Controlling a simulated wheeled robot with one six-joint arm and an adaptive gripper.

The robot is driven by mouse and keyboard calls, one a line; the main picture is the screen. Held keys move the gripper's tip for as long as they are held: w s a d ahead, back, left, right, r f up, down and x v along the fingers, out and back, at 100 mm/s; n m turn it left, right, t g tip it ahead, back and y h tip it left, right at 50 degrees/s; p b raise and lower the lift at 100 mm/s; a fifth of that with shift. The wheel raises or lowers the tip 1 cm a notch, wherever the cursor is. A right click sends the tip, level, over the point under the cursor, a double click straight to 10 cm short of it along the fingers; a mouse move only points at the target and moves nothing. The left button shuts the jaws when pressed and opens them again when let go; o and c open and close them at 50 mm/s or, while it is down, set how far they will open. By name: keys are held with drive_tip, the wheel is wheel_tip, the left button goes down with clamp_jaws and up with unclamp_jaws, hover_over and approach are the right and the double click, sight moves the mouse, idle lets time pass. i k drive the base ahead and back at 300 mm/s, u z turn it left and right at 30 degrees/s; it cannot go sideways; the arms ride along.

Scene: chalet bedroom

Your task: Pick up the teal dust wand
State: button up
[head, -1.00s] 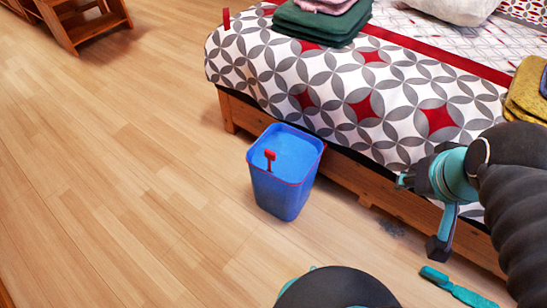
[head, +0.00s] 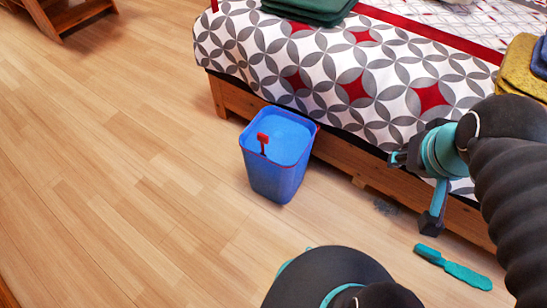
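The teal dust wand (head: 453,267) lies flat on the wooden floor at the lower right, beside the bed's base. Its wider part points to the lower right, close to my dark arm. My gripper (head: 416,190) is above and a little left of the wand, in front of the bed's side. Its fingers are spread apart with nothing visible between them, and it is not touching the wand.
A small dark dust patch (head: 386,207) lies left of the gripper. Floor to the left is clear. Folded yellow cloth (head: 518,75) lies on the bed.

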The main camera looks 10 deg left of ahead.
sight(476, 279)
drive_tip(key=z, duration=1.75)
